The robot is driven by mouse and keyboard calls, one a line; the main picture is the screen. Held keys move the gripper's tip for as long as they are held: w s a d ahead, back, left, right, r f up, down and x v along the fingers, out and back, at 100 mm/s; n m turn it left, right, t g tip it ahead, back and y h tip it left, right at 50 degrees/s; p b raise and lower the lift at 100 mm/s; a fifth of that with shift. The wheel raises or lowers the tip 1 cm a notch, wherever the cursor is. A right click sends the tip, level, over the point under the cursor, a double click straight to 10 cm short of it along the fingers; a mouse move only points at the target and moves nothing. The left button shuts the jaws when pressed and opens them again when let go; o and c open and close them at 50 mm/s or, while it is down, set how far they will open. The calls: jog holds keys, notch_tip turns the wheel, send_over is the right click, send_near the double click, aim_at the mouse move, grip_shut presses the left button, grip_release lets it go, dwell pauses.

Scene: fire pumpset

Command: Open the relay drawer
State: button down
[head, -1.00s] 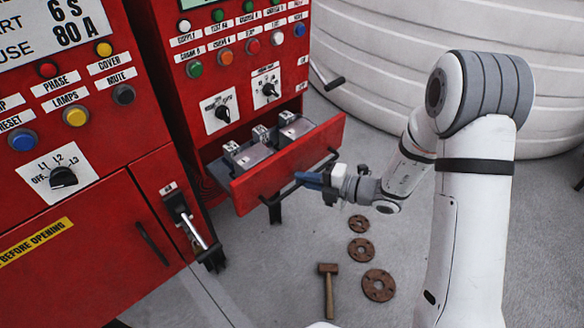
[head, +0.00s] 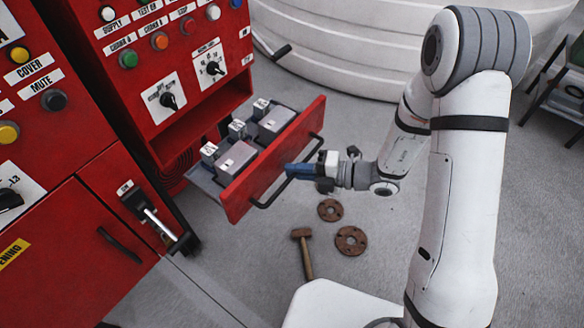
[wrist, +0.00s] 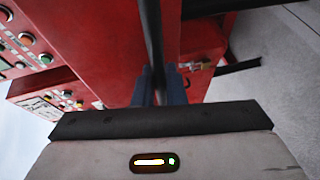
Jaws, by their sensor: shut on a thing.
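The relay drawer (head: 275,165) is a red-fronted drawer pulled out from the red cabinet in the head view. Several grey relay blocks (head: 237,158) sit inside it. A black bar handle (head: 262,204) runs along its front. My gripper (head: 292,171), with blue fingers, is shut on this handle near its middle. In the wrist view the fingers (wrist: 159,85) close around the dark handle bar (wrist: 152,40), with the red drawer front (wrist: 205,40) beside it. The fingertips are partly hidden behind the bar.
The red control cabinet (head: 110,130) with buttons and knobs stands at left. A hammer (head: 305,255) and rusty discs (head: 351,240) lie on the floor below. A white ribbed tank (head: 350,45) stands behind. A dark-framed stand (head: 560,95) is at right.

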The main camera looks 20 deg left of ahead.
jog(key=c, duration=1.5)
grip_release()
jog(key=shift+w, duration=0.15)
jog(key=s+v, duration=0.1)
jog(key=v, duration=0.6)
jog(key=shift+w+d, duration=0.35)
jog(key=shift+w, duration=0.15)
jog(key=shift+r, duration=0.1)
